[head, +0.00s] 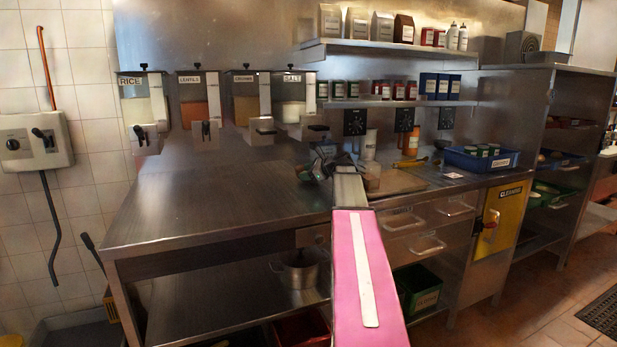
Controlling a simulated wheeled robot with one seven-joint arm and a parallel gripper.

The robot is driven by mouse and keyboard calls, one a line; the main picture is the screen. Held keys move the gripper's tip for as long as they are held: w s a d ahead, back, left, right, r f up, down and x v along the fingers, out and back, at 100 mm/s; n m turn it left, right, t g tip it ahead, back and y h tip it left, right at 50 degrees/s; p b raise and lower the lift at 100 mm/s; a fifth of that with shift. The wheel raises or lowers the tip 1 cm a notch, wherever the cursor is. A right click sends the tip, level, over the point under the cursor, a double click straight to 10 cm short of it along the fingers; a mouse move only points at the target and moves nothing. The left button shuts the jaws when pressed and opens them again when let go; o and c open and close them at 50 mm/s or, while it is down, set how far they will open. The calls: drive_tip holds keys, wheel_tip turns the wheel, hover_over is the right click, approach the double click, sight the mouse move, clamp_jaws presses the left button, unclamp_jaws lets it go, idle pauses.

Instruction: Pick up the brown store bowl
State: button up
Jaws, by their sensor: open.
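I cannot make out a brown store bowl in the head view; it may be hidden behind my arm or be too small to tell. My gripper (318,168) is at the far end of my pink arm, over the steel counter (215,195) and in front of the dispenser marked SALT (293,98). It is small and dark, and its jaws are open. I see nothing held in it. A brown board-like thing (395,182) lies on the counter just right of my gripper, partly hidden by my arm.
Dispensers for rice (144,108) and lentils (200,100) hang along the back wall. A blue tray (480,161) with several small items stands on the right. A lidded pot (297,270) sits on the lower shelf. The left counter top is clear.

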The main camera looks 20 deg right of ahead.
clamp_jaws()
idle(0.5)
